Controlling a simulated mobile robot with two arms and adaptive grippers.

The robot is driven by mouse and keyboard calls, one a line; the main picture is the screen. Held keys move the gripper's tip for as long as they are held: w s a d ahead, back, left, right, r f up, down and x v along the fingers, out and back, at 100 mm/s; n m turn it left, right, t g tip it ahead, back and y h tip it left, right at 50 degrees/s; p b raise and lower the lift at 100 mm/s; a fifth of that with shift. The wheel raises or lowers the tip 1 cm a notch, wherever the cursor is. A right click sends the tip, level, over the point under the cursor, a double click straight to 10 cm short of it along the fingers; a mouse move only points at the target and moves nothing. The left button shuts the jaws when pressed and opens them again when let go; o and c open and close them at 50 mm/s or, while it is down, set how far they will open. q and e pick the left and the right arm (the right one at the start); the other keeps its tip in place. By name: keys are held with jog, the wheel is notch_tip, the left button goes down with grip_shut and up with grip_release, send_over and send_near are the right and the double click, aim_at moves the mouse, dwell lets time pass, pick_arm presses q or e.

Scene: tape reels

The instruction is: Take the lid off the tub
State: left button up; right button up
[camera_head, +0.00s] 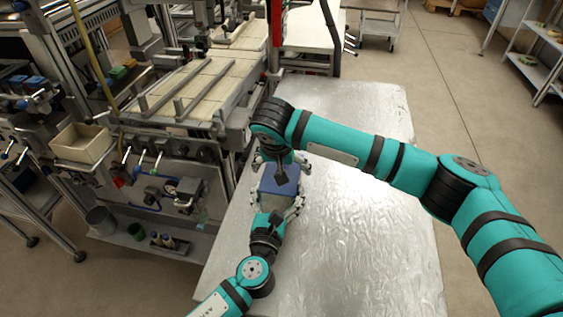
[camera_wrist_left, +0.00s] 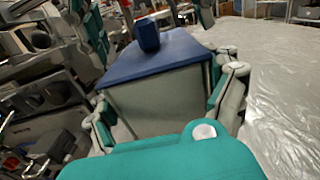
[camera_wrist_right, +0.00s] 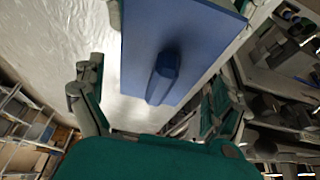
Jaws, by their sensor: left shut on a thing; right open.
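The tub (camera_wrist_left: 160,100) is a grey box standing on the metal table; its grey side shows in the left wrist view. A flat blue lid (camera_head: 284,181) lies on its top. The lid has an upright blue knob (camera_wrist_left: 148,35), which also shows in the right wrist view (camera_wrist_right: 165,78). My left gripper (camera_head: 277,205) is shut on the tub, one finger on each side of its body below the lid. My right gripper (camera_head: 278,163) is open above the lid. In the right wrist view its fingers stand well apart on either side of the knob, without visible contact.
The silvery table (camera_head: 350,220) is bare to the right of the tub and in front. A machine with a conveyor (camera_head: 195,85) stands close along the table's left side. A cream bin (camera_head: 82,143) sits on the machine's left part.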

jog(key=c, duration=1.2)
jog(key=shift+r, duration=0.15)
jog(key=shift+c, duration=0.2)
jog(key=shift+r, duration=1)
jog(key=shift+r, duration=2)
pick_arm(q)
jog(key=o, duration=1.5)
